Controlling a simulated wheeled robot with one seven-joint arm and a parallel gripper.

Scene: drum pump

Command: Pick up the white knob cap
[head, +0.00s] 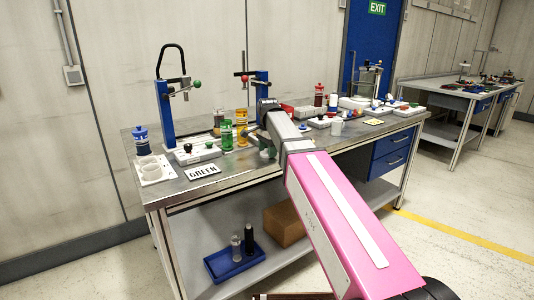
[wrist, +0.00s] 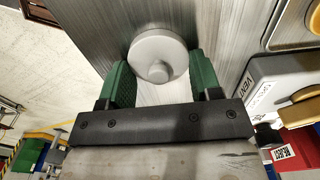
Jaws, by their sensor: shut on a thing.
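The white knob cap (wrist: 158,50), round with a small raised centre, sits between the green fingers of my gripper (wrist: 160,72) in the wrist view. The fingers are shut on it, one on each side. Brushed metal lies behind the cap; I cannot tell whether the cap touches it or is held above it. In the head view my arm reaches over the workbench (head: 240,178), and the cap cannot be made out there.
A light box marked VENT (wrist: 285,85) with a tan knob is close on the right in the wrist view. In the head view, green and yellow cylinders (head: 227,134) stand left of my wrist. Bottles and boxes crowd the right.

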